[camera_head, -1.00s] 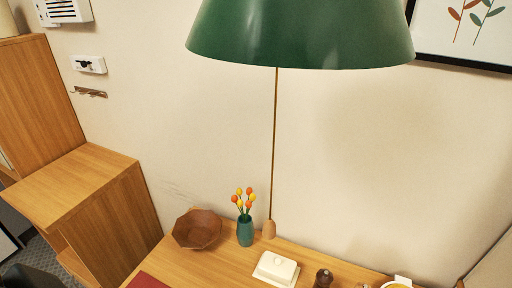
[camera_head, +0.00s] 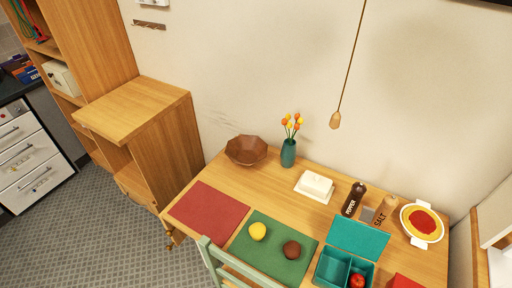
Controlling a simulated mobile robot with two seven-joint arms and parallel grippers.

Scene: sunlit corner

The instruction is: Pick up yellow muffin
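The yellow muffin (camera_head: 258,231) sits on the left part of a green placemat (camera_head: 270,259) near the front edge of the wooden table. It looks like a small round yellow shape. A brown muffin-like round thing (camera_head: 291,249) sits to its right on the same placemat. Neither of my grippers is in view.
A pale green chair (camera_head: 211,262) stands at the table's front, near the yellow muffin. A red placemat (camera_head: 208,213), wooden bowl (camera_head: 246,150), vase (camera_head: 288,153), butter dish (camera_head: 314,187), teal divided box (camera_head: 332,267) and pepper mill (camera_head: 354,198) surround it. Bare wood shows mid-table.

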